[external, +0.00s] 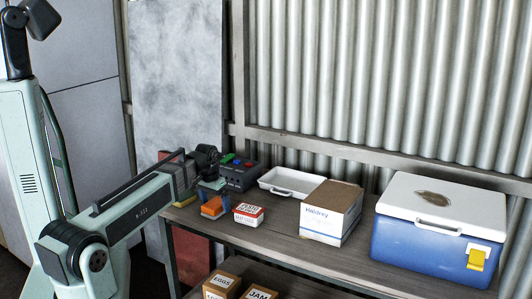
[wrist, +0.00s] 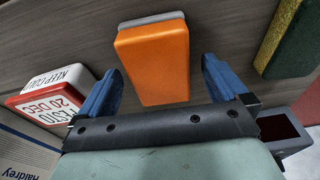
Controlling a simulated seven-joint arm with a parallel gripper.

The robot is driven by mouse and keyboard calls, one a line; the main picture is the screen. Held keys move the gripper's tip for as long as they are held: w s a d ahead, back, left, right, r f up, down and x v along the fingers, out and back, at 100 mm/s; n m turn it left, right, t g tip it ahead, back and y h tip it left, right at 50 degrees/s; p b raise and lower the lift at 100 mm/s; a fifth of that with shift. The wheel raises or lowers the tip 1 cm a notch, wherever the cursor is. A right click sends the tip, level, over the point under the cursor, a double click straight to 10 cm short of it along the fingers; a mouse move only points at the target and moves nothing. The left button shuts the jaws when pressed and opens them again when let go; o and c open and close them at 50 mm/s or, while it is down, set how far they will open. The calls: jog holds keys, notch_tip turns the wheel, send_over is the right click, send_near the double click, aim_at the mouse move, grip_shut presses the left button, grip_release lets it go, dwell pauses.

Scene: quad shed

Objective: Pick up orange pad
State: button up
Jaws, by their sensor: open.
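The orange pad (external: 212,207) is a small block with a grey layer along one side, lying on the wooden shelf near its left end. In the wrist view the orange pad (wrist: 153,62) lies ahead of and partly between my blue fingers. My gripper (external: 212,189) is just above the pad in the external view, and the arm hides part of that area. In the wrist view my gripper (wrist: 160,78) is open, with one finger on each side of the pad's near part. I cannot tell whether either finger touches it.
A red-and-white labelled tub (external: 249,214) stands close right of the pad. A green-and-yellow block (wrist: 288,38) lies on the other side. A dark box with coloured buttons (external: 240,174), white tray (external: 291,184), cardboard box (external: 330,212) and blue cooler (external: 425,240) share the shelf.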

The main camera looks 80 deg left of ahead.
jog(key=shift+f, duration=0.45)
jog(key=c, duration=1.1)
jog(key=shift+r, duration=0.1)
